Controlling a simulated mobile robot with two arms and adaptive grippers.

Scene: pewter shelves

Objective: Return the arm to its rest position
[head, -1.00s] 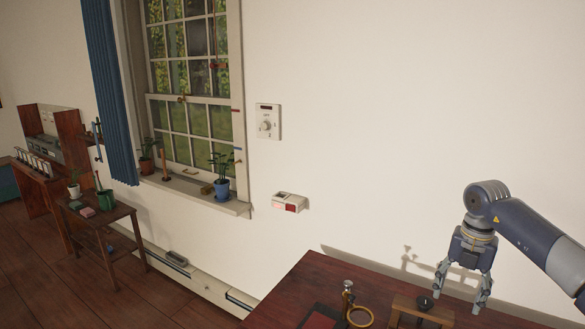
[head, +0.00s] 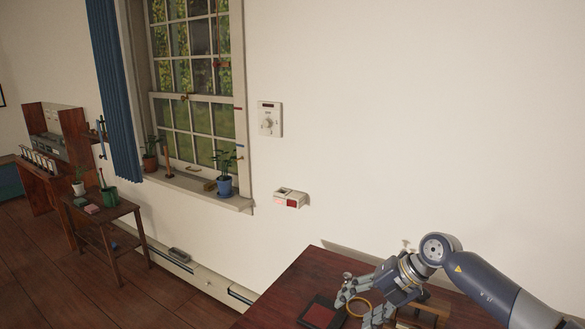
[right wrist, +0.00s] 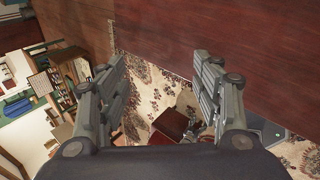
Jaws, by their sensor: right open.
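My right gripper (head: 357,306) comes in from the right in the head view, over the dark red wooden table (head: 316,268). Its two fingers are apart and point down to the left, with nothing held between them. They cover part of a brass ring (head: 361,303) on the table; I cannot tell whether they touch it. In the right wrist view the open fingers (right wrist: 168,85) frame a patterned rug (right wrist: 150,92) and the edge of a red-brown wooden surface. My left gripper is not in view.
A dark flat piece with a red top (head: 320,315) lies left of the fingers. A wooden stand (head: 432,308) is partly hidden behind my arm. The wall (head: 420,130) rises close behind the table. A side table (head: 110,222) stands far left.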

